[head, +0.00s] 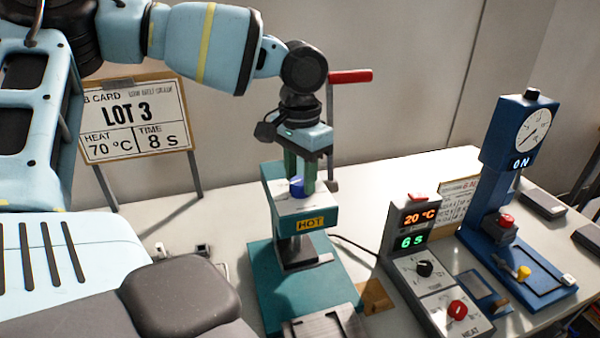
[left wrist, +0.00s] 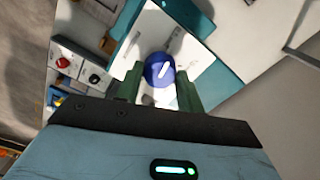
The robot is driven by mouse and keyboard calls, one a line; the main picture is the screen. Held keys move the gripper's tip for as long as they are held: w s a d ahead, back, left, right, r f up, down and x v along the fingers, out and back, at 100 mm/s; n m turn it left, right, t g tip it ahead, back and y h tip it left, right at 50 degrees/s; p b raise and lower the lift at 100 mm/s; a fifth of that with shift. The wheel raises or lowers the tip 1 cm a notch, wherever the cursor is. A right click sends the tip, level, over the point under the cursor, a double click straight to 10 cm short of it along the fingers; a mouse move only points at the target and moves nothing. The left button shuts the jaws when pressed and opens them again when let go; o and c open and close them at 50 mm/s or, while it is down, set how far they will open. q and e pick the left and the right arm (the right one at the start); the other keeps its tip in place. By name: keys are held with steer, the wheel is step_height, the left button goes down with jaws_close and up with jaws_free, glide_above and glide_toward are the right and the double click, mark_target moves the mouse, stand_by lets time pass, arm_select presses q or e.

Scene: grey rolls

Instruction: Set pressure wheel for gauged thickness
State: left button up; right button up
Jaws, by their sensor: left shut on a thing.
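The pressure wheel (head: 297,187) is a small blue knob on top of the teal and white press (head: 305,207), which bears a yellow HOT label. My left gripper (head: 300,184) comes down from above and is shut on the wheel. In the left wrist view the wheel (left wrist: 158,66), with a white mark on its top, sits between the green fingers (left wrist: 160,86). The blue thickness gauge (head: 516,135) stands at the right with a round white dial, a needle and a lit ON display. I cannot read the dial's figures. My right gripper is not in view.
A card (head: 130,118) at the left reads LOT 3, heat 70 °C, time 8 s. The control box (head: 440,290) shows 20 °C and 6 s and has black and red knobs. A red-handled lever (head: 350,76) rises behind my gripper. A smaller card (head: 457,200) stands beside the gauge.

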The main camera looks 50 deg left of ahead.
mark_target(301, 181)
arm_select(q)
steer(key=shift+n, duration=0.5)
steer(key=o, duration=1)
steer(key=shift+r, duration=3.95)
steer(key=shift+f, duration=0.1)
